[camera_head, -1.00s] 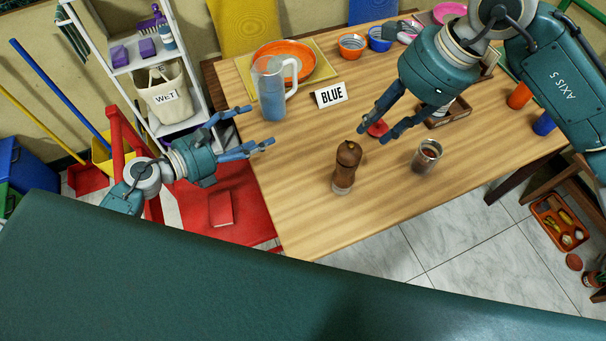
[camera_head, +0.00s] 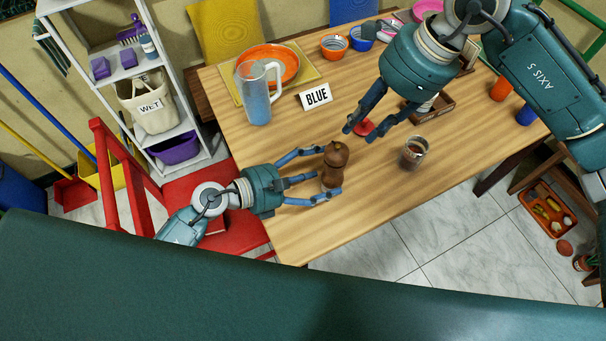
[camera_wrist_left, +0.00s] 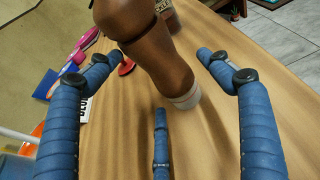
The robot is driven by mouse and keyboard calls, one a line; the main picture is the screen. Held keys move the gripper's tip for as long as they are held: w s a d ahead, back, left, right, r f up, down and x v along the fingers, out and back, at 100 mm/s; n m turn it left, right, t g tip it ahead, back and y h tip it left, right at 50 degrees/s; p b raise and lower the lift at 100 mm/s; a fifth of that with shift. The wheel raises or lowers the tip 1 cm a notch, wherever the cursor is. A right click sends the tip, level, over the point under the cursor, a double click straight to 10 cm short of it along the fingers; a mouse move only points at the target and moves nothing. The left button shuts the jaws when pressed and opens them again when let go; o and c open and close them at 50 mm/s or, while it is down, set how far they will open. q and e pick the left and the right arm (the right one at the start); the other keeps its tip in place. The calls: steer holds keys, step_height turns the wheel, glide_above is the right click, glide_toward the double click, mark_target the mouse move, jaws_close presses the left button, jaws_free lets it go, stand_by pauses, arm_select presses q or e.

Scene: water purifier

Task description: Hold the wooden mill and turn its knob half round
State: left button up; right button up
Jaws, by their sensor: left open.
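The brown wooden mill (camera_head: 334,165) stands upright on the table near its front edge, with a round knob on top and a pale base. My left gripper (camera_head: 331,176) is open, its blue fingers spread on either side of the mill. In the left wrist view the mill (camera_wrist_left: 153,45) stands between the open fingers (camera_wrist_left: 172,75), with visible gaps on both sides; its top is cut off by the picture edge. My right gripper (camera_head: 356,132) is open and empty above the table, behind and right of the mill, near a small red item (camera_head: 366,127).
A glass jar (camera_head: 413,153) stands right of the mill. Behind are a blue-filled pitcher (camera_head: 257,95), a "BLUE" sign (camera_head: 316,96), an orange plate (camera_head: 288,64) and bowls (camera_head: 334,45). A red chair (camera_head: 217,193) stands left of the table. The front table strip (camera_head: 300,232) is clear.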

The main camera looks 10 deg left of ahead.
mark_target(337, 147)
arm_select(q)
steer(key=shift+x, duration=1.55)
steer(key=c, duration=1.4)
steer(key=shift+c, duration=0.2)
arm_select(e)
steer(key=o, duration=0.6)
steer(key=shift+a+r, duration=0.1)
steer(key=shift+a, duration=0.1)
steer(key=shift+o, duration=0.7)
steer(key=a+n+h, duration=0.1)
steer(key=a, duration=0.1)
steer(key=a+r+n+h, duration=0.1)
steer(key=h, duration=0.1)
steer(key=shift+a+r, duration=0.2)
steer(key=shift+a, duration=0.2)
arm_select(q)
steer(key=shift+a, duration=0.1)
arm_select(e)
steer(key=shift+n+h, duration=0.4)
steer(key=shift+h, duration=0.1)
step_height(337, 147, down, 12)
steer(key=shift+w+r, duration=0.1)
steer(key=shift+r, duration=0.05)
